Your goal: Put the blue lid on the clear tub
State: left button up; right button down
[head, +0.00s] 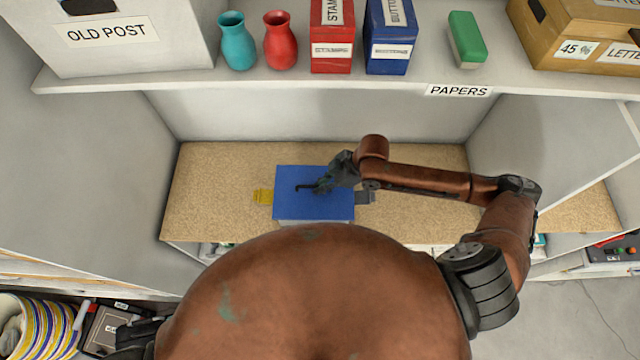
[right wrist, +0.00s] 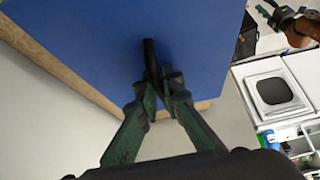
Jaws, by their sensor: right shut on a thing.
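The blue lid (head: 323,207) is a flat square over the middle of the wooden shelf board. A thin pale strip of the clear tub (head: 315,222) shows under its front edge; the lid hides the rest. I cannot tell whether the lid touches the rim. My right gripper (head: 318,187) is shut on the lid's black handle (head: 304,187). In the right wrist view its fingers (right wrist: 159,83) pinch this handle against the blue lid (right wrist: 85,45). My left gripper (right wrist: 268,12) is small at that view's top right corner, far from the lid; its jaws are unclear.
A yellow tab (head: 263,196) and a grey tab (head: 364,198) stick out beside the lid. The board (head: 210,190) is clear around them. An upper shelf (head: 240,88) holds vases and boxes. Side panels (head: 75,165) flank the bay.

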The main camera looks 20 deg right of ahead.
jog(key=shift+f, duration=0.1)
jog(key=c, duration=2)
grip_release()
pick_arm(q)
jog(key=shift+s, duration=0.1)
pick_arm(e)
jog(key=v, duration=1.2)
jog(key=shift+s, duration=0.1)
